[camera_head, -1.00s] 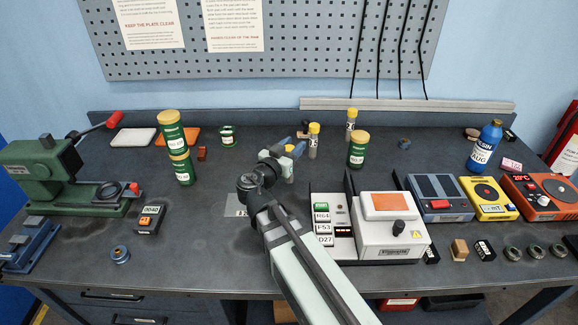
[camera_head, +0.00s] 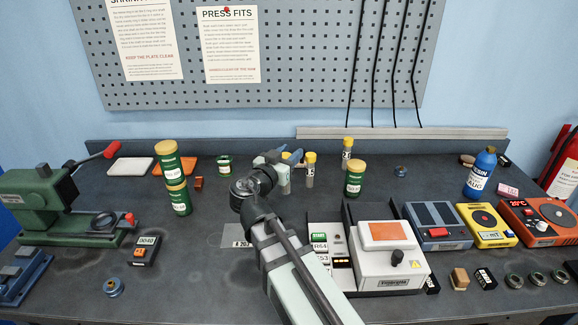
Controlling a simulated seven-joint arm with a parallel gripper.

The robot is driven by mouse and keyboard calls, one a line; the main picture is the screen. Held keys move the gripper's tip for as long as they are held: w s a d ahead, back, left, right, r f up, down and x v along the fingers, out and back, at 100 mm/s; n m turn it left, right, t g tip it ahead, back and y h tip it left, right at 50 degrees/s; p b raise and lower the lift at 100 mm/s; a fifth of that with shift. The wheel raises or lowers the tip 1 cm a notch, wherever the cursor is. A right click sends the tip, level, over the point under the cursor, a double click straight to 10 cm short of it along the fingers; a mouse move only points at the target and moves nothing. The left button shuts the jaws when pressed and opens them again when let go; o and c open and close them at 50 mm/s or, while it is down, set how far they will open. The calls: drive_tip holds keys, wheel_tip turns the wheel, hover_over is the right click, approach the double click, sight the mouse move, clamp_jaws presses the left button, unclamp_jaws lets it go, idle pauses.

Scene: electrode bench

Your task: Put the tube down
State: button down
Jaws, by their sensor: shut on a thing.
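A clear tube with a yellow cap (camera_head: 285,184) is in my gripper (camera_head: 286,158), upright as far as I can see. The blue-grey jaws are shut on it near the cap and partly hide it. Its lower end shows below the jaws; I cannot tell whether it touches the bench (camera_head: 215,205). A second yellow-capped tube (camera_head: 310,176) stands just right of my gripper. A third yellow-capped tube (camera_head: 347,153) stands farther back to the right.
A green jar (camera_head: 354,180) stands right of the tubes. Two stacked green jars (camera_head: 178,193) and a small green container (camera_head: 224,166) are to the left. A white device (camera_head: 386,262) with an orange panel is in front right. The bench left of my gripper has free room.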

drive_tip(key=shift+s+a+r, duration=0.1)
drive_tip(key=shift+a+r, duration=0.1)
drive_tip(key=shift+r, duration=0.4)
drive_tip(key=shift+a+r, duration=0.2)
drive_tip(key=shift+r, duration=0.4)
drive_tip(key=s+a+n+t+y, duration=0.1)
drive_tip(key=s+a+y, duration=0.15)
drive_tip(key=a, duration=0.55)
drive_tip(key=s+a+n+t+y, duration=0.1)
drive_tip(key=s+a, duration=0.3)
drive_tip(key=a, duration=0.4)
drive_tip(key=s+d+m+g+h, duration=0.3)
drive_tip(key=d+h, duration=0.2)
wheel_tip(320, 180, down, 9)
drive_tip(key=shift+s+f+m+h, duration=0.15)
drive_tip(key=shift+s+m+h, duration=0.05)
drive_tip(key=shift+m+h, duration=0.15)
drive_tip(key=shift+f, duration=0.15)
